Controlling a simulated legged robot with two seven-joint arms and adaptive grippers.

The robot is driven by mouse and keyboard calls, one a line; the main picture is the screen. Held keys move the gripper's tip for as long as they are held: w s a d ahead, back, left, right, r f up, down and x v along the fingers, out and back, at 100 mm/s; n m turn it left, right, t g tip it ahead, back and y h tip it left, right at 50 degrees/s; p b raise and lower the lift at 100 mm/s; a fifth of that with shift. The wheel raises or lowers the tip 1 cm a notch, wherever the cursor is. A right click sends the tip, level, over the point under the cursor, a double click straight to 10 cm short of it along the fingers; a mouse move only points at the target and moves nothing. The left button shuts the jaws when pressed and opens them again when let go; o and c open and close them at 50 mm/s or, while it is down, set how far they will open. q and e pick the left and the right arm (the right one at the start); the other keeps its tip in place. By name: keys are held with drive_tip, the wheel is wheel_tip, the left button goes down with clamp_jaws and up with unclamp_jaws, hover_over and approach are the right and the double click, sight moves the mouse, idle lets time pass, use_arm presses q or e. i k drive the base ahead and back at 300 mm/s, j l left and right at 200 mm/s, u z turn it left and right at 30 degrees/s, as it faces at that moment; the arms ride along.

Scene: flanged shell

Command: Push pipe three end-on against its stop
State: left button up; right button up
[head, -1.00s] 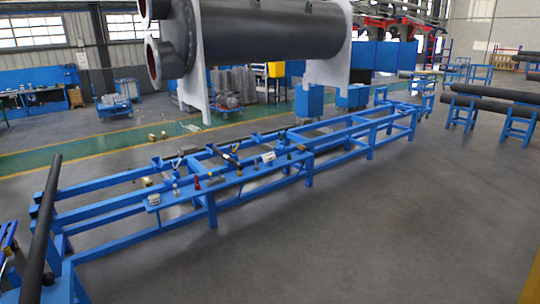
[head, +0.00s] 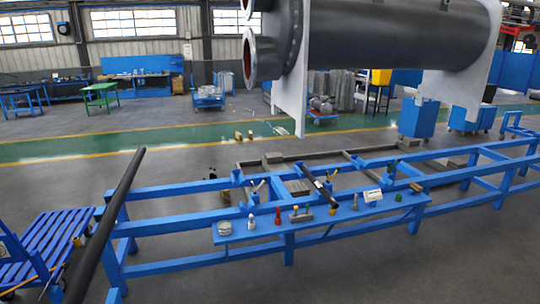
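A long dark pipe (head: 105,225) lies across the left end of the blue rail frame (head: 178,189), slanting from the lower left up toward the back. I cannot tell which of these is pipe three. No stop can be made out clearly. Neither of my grippers shows in the head view.
A blue shelf (head: 330,220) along the frame's front holds bottles and small tools. A blue slatted cart (head: 45,246) stands at the left. The grey floor in front is clear.

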sight(332, 200)
drive_tip(key=i+z, duration=0.2)
drive_tip(key=i, duration=0.5)
drive_tip(key=i+z, duration=0.2)
drive_tip(key=i, duration=0.5)
drive_tip(key=i+j+z, duration=0.2)
drive_tip(key=i, duration=0.5)
drive_tip(key=l, duration=0.1)
